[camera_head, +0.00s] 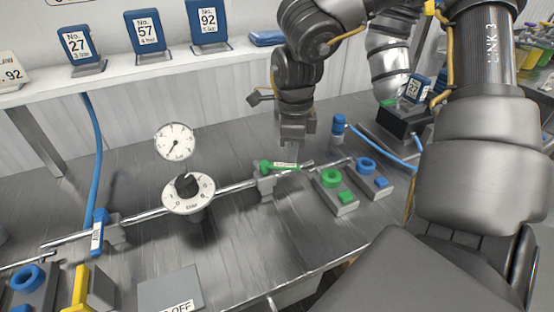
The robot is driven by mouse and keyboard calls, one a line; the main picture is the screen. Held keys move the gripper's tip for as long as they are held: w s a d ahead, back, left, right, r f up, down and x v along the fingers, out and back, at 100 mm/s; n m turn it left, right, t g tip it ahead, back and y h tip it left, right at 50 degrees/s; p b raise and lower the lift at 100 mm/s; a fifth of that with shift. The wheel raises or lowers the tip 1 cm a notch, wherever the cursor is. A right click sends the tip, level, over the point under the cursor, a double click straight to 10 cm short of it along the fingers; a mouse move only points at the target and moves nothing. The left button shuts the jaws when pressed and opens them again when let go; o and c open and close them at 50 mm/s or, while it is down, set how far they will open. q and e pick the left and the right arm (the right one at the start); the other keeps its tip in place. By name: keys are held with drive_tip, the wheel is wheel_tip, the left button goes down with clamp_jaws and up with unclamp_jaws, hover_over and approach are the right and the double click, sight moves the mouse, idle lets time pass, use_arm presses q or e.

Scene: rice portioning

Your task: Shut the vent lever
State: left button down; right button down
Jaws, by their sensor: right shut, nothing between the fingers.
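A green lever (272,164) with a small white label, too small to read, sits on a valve on the metal pipe (235,187). It points to the right in the picture, close to the line of the pipe. A blue lever (98,238) with a white label sits on another valve further left and hangs toward the front. I cannot tell from the labels which one is the vent lever. My right gripper (292,143) is shut and empty, pointing down just above and behind the green lever. I cannot tell whether it touches it. My left gripper is out of view.
A dial knob (188,190) and a round gauge (175,142) stand on the pipe left of the green lever. Green (335,190) and blue (368,177) ring-and-button boxes stand right of it. Numbered signs line the back shelf (140,70).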

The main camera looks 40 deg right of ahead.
drive_tip(key=shift+s+a+f+b, duration=0.1)
drive_tip(key=shift+s+a+b, duration=0.3)
drive_tip(key=shift+s+a, duration=0.25)
drive_tip(key=shift+s, duration=0.2)
drive_tip(key=shift+s+a+b, duration=0.25)
drive_tip(key=shift+s+a, duration=0.05)
drive_tip(key=shift+a, duration=0.2)
drive_tip(key=shift+s+a+b, duration=0.25)
drive_tip(key=shift+a, duration=0.25)
